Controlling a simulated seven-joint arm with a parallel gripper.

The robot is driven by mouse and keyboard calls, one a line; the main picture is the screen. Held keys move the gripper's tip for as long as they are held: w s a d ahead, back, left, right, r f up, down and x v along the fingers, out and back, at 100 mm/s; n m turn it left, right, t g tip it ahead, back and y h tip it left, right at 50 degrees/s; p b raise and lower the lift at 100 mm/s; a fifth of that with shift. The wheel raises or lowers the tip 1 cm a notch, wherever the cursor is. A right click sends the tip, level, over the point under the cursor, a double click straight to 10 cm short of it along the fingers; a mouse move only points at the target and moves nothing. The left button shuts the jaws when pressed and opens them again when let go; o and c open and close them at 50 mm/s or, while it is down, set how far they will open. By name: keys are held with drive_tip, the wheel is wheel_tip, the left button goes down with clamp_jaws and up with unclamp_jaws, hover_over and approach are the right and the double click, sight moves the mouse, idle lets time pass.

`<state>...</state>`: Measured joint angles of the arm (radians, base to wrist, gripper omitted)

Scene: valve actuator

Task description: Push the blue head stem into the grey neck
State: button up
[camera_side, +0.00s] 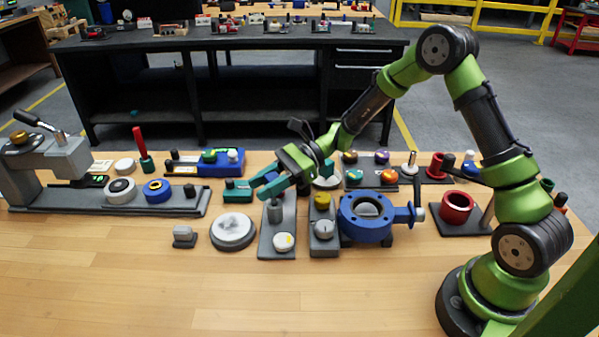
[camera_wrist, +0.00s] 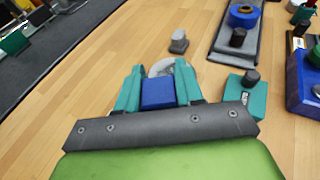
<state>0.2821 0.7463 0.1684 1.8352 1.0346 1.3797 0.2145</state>
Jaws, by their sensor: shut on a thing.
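My gripper (camera_side: 260,188) has two teal fingers, reaching in from the right over the middle of the bench. In the wrist view the fingers (camera_wrist: 161,70) are shut on the blue head (camera_wrist: 158,94), a blue block between them. Its stem is hidden in that view, and the fingers hide most of the head in the side view.
A white round disc (camera_side: 232,231) and a small grey block (camera_side: 184,237) lie left of the plate. A plate with a yellow knob (camera_side: 322,201) and a blue valve body (camera_side: 367,222) stand close on the right. A teal block (camera_side: 237,192) sits behind. The bench front is clear.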

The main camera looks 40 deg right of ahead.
sight(268, 206)
drive_tip(key=shift+f, duration=1.55)
drive_tip(key=o, duration=1.2)
drive_tip(key=shift+d, duration=0.1)
drive_tip(key=v, duration=1.6)
drive_tip(key=shift+d+r, duration=0.25)
drive_tip(key=shift+d, duration=0.05)
drive_tip(key=shift+s, duration=0.1)
